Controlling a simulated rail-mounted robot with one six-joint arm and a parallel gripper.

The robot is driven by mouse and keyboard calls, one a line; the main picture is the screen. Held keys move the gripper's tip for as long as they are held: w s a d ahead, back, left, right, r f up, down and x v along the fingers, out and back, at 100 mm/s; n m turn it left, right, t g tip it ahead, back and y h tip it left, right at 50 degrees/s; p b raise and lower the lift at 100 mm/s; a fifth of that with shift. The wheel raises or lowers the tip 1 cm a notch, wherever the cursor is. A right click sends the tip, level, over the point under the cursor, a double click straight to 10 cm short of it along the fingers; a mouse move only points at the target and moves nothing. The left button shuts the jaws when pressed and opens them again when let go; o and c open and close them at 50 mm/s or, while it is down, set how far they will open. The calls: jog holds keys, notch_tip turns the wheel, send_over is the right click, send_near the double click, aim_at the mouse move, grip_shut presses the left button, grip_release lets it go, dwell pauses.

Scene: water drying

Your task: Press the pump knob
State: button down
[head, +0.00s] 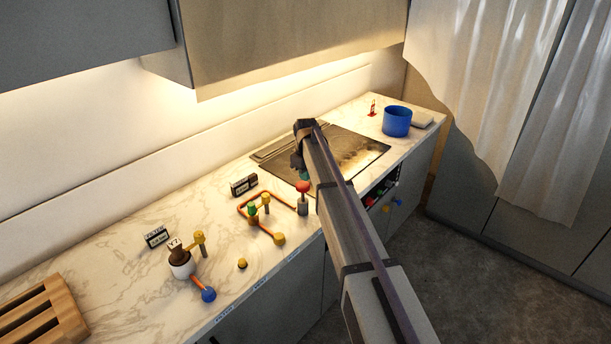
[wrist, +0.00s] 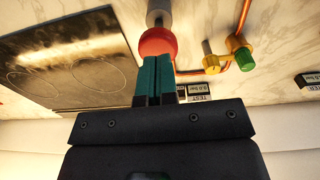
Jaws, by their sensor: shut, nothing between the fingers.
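A red round knob (head: 303,186) sits on a grey cylinder (head: 303,207) on the marble counter, and looks like the pump knob. The knob also shows in the wrist view (wrist: 157,41), right at the fingertips. My gripper (head: 296,165) has teal fingers, shut together with nothing between them. In the wrist view my gripper (wrist: 154,60) overlaps the knob's near edge; I cannot tell whether they touch. In the head view the fingers are just above and behind the knob, partly hidden by my arm.
An orange pipe loop with yellow and green knobs (head: 252,210) lies left of the cylinder. A small black display (head: 243,185) stands behind it. A dark cooktop (head: 350,150) and blue pot (head: 397,121) are to the right. A wooden rack (head: 42,315) is front left.

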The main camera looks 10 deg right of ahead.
aim_at(305, 188)
notch_tip(305, 188, down, 4)
jog(key=shift+w+r+b, duration=0.15)
jog(key=shift+b, duration=0.8)
jog(key=shift+r, duration=0.1)
notch_tip(305, 188, down, 5)
jog(key=b, duration=0.5)
jog(key=shift+r, duration=0.1)
jog(key=shift+s+r, duration=0.3)
jog(key=shift+w+f, duration=0.1)
